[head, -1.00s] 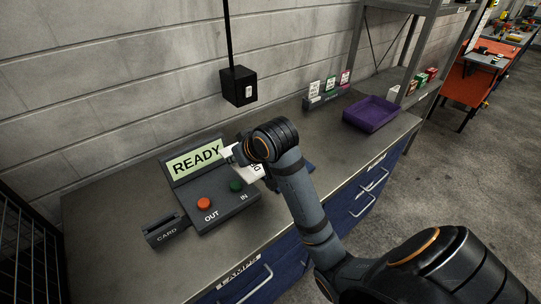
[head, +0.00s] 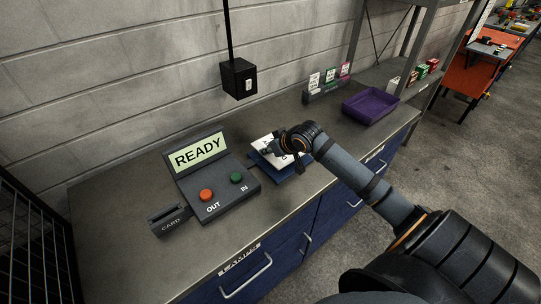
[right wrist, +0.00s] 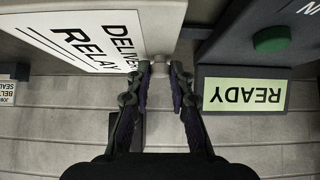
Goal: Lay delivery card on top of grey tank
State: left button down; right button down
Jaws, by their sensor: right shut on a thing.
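The white delivery card (head: 264,144), with black print, is above or against a dark blue flat thing (head: 297,170) on the bench in the head view. Whether the card touches what is below is hidden. I cannot make out a grey tank. My left gripper is out of view.
A control panel (head: 220,193) with a READY screen and OUT and IN buttons stands left of the gripper. A card slot (head: 170,222) is left of it. A purple tray (head: 370,106) and a card rack (head: 327,91) stand further right. The bench front is clear.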

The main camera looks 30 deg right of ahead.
aim_at(271, 155)
jog(key=shift+d+f, duration=0.25)
jog(key=shift+f, duration=0.05)
notch_tip(271, 155, down, 3)
jog(key=shift+d+r+p, duration=0.15)
jog(key=shift+p, duration=0.3)
jog(key=shift+w+f, duration=0.1)
jog(key=shift+f, duration=0.25)
jog(key=c, duration=1.2)
grip_release()
jog(key=shift+f, duration=0.1)
